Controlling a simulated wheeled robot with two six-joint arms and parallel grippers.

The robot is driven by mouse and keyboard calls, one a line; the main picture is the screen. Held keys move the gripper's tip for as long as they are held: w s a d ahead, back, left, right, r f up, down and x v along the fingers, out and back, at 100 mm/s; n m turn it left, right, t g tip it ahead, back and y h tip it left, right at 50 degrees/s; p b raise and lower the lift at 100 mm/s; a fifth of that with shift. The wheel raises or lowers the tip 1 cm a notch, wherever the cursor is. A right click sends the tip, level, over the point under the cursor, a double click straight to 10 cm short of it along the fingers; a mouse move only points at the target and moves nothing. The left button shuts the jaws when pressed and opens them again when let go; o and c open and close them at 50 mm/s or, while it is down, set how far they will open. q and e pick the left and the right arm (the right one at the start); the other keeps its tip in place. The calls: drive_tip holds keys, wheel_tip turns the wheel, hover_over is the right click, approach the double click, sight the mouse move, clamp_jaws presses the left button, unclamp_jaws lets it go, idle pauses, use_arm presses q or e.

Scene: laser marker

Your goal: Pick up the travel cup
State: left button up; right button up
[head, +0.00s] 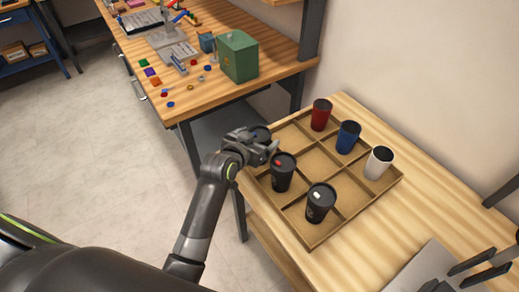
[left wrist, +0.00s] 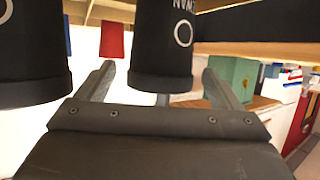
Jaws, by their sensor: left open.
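Several travel cups stand in a divided wooden tray (head: 315,246). A black cup with a red lid mark (head: 283,174) and one with a white mark (head: 319,203) stand at the front. Red (head: 321,115), blue (head: 347,138) and white (head: 379,163) cups stand behind. Another dark cup (head: 261,132) is mostly hidden by my left gripper (head: 262,149), which is at the tray's left corner. In the left wrist view my left gripper (left wrist: 160,88) is open, with a black cup (left wrist: 165,45) between its fingers; no grip shows. Another black cup (left wrist: 30,50) is close beside it.
The tray rests on a wooden table (head: 440,205) against a wall. A workbench (head: 215,92) behind carries a green box (head: 238,56) and small parts. A grey panel with dark bars (head: 425,272) is at lower right. Open floor lies at left.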

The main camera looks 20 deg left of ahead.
use_arm(q)
drive_tip(key=shift+x, duration=0.85)
drive_tip(key=c, duration=0.8)
